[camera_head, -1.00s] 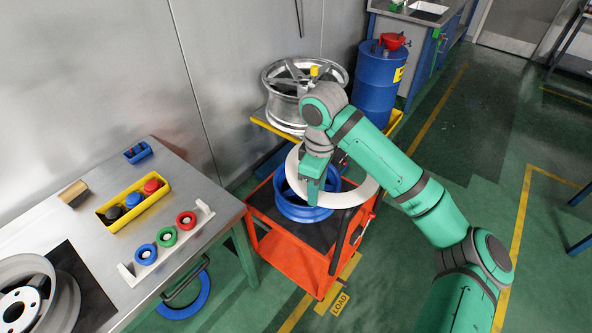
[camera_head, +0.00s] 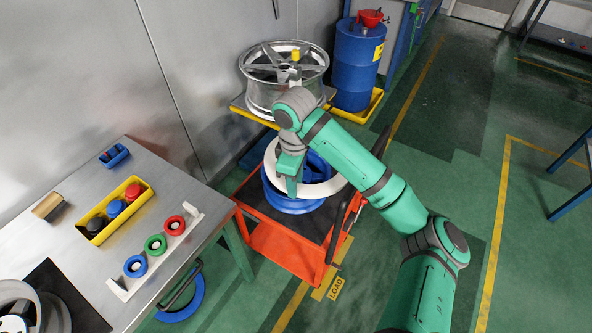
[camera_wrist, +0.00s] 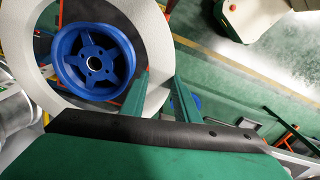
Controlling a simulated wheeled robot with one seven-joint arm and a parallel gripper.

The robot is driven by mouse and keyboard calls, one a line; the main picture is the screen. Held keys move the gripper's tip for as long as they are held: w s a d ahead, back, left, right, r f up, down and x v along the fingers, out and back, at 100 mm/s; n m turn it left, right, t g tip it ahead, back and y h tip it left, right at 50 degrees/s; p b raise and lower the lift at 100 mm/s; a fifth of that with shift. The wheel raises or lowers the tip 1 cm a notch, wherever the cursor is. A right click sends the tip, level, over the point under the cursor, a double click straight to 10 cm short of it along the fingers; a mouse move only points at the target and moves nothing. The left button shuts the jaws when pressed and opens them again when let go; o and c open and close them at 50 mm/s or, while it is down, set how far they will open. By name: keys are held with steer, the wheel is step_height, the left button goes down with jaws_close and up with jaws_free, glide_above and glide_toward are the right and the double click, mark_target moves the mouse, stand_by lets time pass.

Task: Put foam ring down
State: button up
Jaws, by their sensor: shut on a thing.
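The foam ring (camera_head: 333,187) is white and thick. In the wrist view, my gripper (camera_wrist: 162,80) has one finger on each side of the ring's band. I cannot tell how large the gap between ring and wheel is.
The orange cart (camera_head: 270,243) has a dark top and a handle on its right. A silver wheel (camera_head: 255,92) stands behind it, and a blue drum (camera_head: 356,75) is at the back. A steel workbench (camera_head: 75,240) with coloured rings is on the left. Floor to the right is clear.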

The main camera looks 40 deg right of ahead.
step_height(320, 180, down, 7)
steer(key=w+d+f, duration=0.1)
steer(key=w+f, duration=0.2)
steer(key=w, duration=0.1)
steer(key=w+d+f, duration=0.2)
steer(key=w+f, duration=0.2)
steer(key=w, duration=0.1)
steer(key=w+d+f, duration=0.1)
steer(key=w+f, duration=0.3)
steer(key=shift+w+d, duration=0.15)
steer(key=shift+d, duration=0.15)
steer(key=shift+f, duration=1.5)
steer(key=o, duration=1)
steer(key=shift+r, duration=0.1)
